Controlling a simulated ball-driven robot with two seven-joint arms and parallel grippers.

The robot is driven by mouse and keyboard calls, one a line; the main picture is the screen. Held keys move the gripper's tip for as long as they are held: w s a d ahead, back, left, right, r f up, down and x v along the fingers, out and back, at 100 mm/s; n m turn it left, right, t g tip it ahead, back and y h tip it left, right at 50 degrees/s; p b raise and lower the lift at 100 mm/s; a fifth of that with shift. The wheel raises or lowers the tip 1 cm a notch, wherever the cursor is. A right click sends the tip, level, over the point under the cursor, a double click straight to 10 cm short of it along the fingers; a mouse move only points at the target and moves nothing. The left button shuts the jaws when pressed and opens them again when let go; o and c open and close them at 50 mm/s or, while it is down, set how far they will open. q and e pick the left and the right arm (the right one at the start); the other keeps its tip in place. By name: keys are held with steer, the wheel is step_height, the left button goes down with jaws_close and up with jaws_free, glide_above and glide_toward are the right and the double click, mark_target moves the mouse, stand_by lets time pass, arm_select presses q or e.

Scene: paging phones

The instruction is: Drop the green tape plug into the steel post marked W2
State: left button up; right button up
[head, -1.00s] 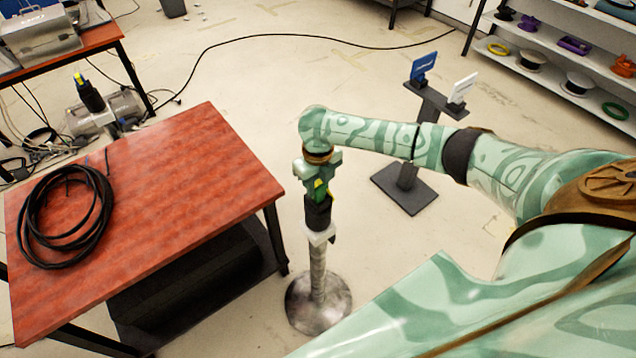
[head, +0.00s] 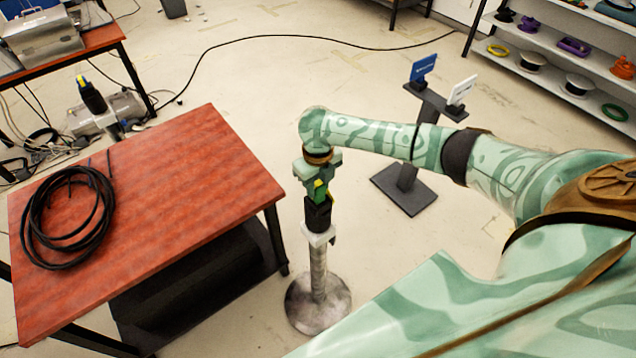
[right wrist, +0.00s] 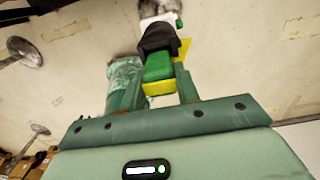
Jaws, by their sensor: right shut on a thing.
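My right gripper (head: 318,178) is shut on the green tape plug (head: 320,194), which shows green with yellow. It holds the plug upright at the mouth of a black cup (head: 318,214) on top of the steel post (head: 318,275). The plug's lower end is hidden by the cup, so how deep it sits cannot be told. In the right wrist view the plug (right wrist: 158,68) is between the fingers, with the black cup (right wrist: 158,38) just beyond it. No W2 marking is readable. My left gripper is not in view.
A red-brown table (head: 190,190) with a coiled black cable (head: 68,218) stands left of the post. A dark stand (head: 408,175) with blue and white cards is behind my right arm. Another post (head: 92,98) with a black and yellow top stands further back left.

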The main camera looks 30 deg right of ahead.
mark_target(318, 183)
steer(key=shift+f+b, duration=0.5)
steer(key=shift+f, duration=0.3)
stand_by(0.4)
steer(key=o, duration=0.7)
steer(key=shift+r, duration=0.1)
step_height(318, 183, up, 11)
steer(key=p, duration=1.1)
